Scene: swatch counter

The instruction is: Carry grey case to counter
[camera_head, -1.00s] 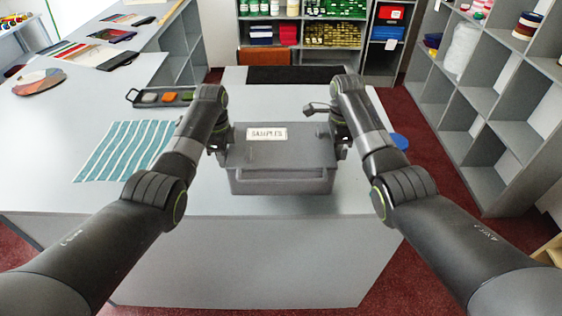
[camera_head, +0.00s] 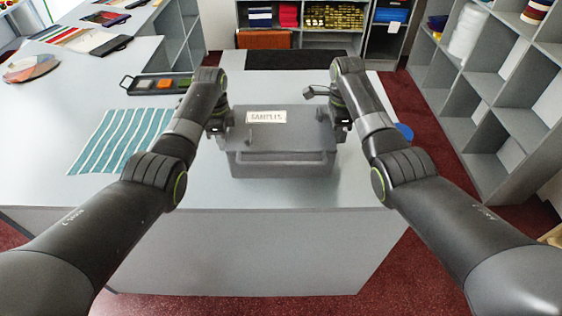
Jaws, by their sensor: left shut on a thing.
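The grey case (camera_head: 282,163) is a closed box with a white label reading SAMPLES on its lid and a bar handle along its front. It sits level at the counter (camera_head: 290,196), near the front edge; I cannot tell whether its base touches the top. My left gripper (camera_head: 222,132) is shut on the case's left side. My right gripper (camera_head: 341,131) is at the case's right side, in the matching hold. The fingertips of both are largely hidden by the wrists and the case.
A teal striped cloth (camera_head: 118,143) and a dark tray of coloured samples (camera_head: 157,85) lie left of the case. A black mat (camera_head: 296,59) lies behind it. A blue round thing (camera_head: 404,131) shows by the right arm. Grey shelves (camera_head: 487,90) stand at right.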

